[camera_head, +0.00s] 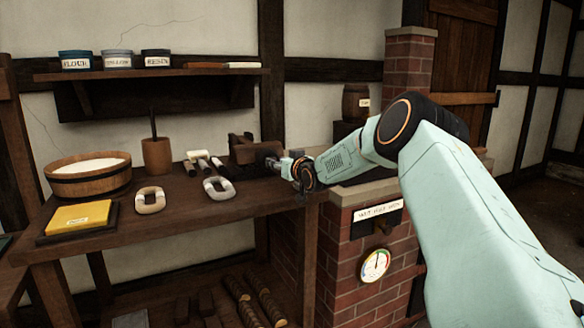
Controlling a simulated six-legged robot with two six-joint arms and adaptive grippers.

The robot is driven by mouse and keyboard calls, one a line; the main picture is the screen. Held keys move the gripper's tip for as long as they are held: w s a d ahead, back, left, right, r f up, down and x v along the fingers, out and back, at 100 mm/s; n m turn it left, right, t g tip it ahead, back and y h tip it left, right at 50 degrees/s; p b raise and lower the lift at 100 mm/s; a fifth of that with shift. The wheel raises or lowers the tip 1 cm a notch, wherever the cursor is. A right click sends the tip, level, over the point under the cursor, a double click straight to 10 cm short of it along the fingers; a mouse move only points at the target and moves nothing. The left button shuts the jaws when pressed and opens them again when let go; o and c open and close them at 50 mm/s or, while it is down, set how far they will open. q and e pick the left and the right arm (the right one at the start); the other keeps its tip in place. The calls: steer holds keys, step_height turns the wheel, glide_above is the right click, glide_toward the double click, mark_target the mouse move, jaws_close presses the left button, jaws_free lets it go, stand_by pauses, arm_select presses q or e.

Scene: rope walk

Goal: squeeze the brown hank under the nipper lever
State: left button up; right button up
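A dark wooden block device (246,152), which looks like the nipper, stands at the back right of the bench. Its lever cannot be told apart clearly. My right gripper (277,164) is at the right side of this device, small and dark against it. I cannot see whether its fingers are open or shut, or whether they touch the device. A tan ring-shaped hank (150,208) lies on the bench front, and a paler hank (217,195) lies to its right. No clearly brown hank shows. My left gripper is out of view.
Pale-ended rollers or tools (203,158) lie left of the device. A wooden mortar (156,156), a tub of white powder (88,180) and a yellow block (78,217) fill the bench's left. A brick stove (345,255) with a gauge (375,265) stands at right.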

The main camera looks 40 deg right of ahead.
steer(key=v, duration=0.9)
steer(key=shift+s, duration=0.25)
steer(key=shift+a, duration=0.1)
steer(key=shift+r, duration=0.1)
stand_by(0.4)
